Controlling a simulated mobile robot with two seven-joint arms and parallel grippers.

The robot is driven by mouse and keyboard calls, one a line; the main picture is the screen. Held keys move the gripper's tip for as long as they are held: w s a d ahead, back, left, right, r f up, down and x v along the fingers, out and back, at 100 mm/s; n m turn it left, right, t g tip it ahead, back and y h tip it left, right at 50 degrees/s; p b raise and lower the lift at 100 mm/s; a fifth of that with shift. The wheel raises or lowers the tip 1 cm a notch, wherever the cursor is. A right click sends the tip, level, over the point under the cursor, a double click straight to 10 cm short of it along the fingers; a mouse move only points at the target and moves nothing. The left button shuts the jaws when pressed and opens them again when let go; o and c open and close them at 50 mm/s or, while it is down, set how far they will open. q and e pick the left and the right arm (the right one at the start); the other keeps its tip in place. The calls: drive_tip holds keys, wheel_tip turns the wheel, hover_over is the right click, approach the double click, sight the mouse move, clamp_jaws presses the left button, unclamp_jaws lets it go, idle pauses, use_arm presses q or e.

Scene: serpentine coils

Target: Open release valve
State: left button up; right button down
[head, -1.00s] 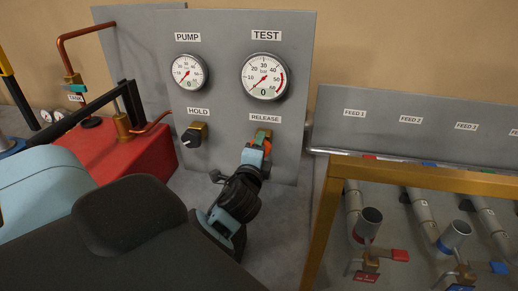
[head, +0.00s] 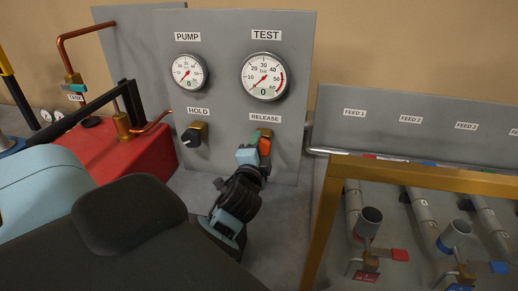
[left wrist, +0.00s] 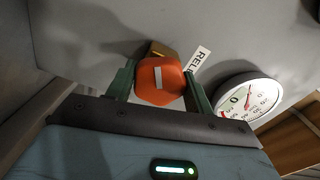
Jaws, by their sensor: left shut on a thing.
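The release valve's orange knob (head: 264,147) sits on a brass body (head: 264,133) under the RELEASE label on the grey panel. My left gripper (head: 251,152) reaches up to it from below and partly hides it. In the left wrist view the orange knob (left wrist: 160,82) with a white mark lies between the two green fingers (left wrist: 162,84), and the gripper is shut on it. The TEST gauge (head: 264,77) and PUMP gauge (head: 187,72) both show 0 in their lower windows. My right gripper is not in view.
The black HOLD knob (head: 192,136) is left of the release valve on the same panel (head: 225,100). A red pump tank (head: 140,155) stands at the left. A brass-coloured frame (head: 430,178) with pipes and coloured handles stands at the right.

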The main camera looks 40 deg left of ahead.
use_arm(q)
drive_tip(key=o, duration=1)
drive_tip(key=b+v, duration=0.1)
drive_tip(key=v, duration=0.7)
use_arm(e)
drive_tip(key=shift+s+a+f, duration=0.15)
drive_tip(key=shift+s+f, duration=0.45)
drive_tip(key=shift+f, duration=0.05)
use_arm(q)
drive_tip(key=shift+w, duration=0.1)
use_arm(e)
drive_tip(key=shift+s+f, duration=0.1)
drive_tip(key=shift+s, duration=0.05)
